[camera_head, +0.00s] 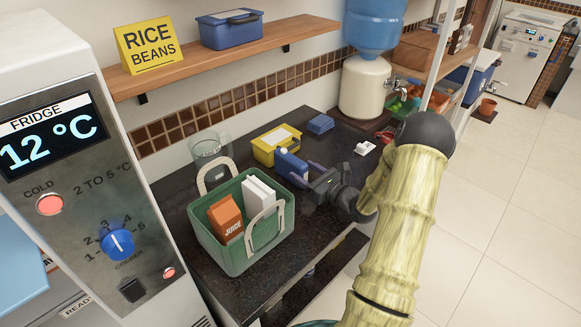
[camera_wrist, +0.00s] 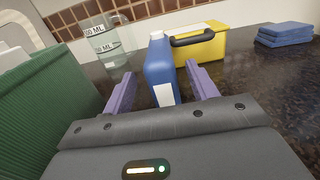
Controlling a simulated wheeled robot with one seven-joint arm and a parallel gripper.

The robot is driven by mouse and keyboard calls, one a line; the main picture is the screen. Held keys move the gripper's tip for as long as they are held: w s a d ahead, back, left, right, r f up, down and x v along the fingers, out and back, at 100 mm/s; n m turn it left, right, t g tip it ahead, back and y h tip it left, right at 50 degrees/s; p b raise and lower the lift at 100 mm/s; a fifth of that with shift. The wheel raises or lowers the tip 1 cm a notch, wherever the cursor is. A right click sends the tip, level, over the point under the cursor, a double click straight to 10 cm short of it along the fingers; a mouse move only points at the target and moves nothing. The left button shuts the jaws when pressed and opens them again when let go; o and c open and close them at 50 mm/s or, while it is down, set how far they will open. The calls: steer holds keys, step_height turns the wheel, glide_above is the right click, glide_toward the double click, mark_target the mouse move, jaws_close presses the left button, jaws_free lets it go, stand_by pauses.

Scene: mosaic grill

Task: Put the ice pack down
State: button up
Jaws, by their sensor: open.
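A blue, capped, bottle-shaped block with a white label, which looks like the ice pack (camera_head: 291,166), stands upright on the dark counter. It also shows in the wrist view (camera_wrist: 159,70). My gripper (camera_head: 306,174) reaches in low over the counter from the right. Its two purple fingers are apart, one on each side of the block in the wrist view (camera_wrist: 161,84). A gap shows beside the block, so I see no grip on it. The block's base is partly hidden by my gripper in the wrist view.
A green basket (camera_head: 222,252) with a juice carton and white cartons stands at the left of my gripper. A yellow box (camera_head: 270,148) is close behind the block, with a glass jug (camera_head: 209,148) to its left. Folded blue cloths (camera_head: 321,124) lie at the back.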

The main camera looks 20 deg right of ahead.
mark_target(293, 165)
steer(key=shift+w+a+r+p, duration=0.15)
steer(key=shift+w+p, duration=0.15)
steer(key=shift+w, duration=0.25)
steer(key=p+x, duration=0.1)
steer(key=x, duration=0.3)
steer(key=shift+w+f, duration=0.15)
steer(key=shift+f, duration=0.05)
steer(key=shift+d, duration=0.25)
steer(key=shift+a, duration=0.3)
steer(key=shift+d+r, duration=0.1)
steer(key=shift+d, duration=0.05)
jaws_close()
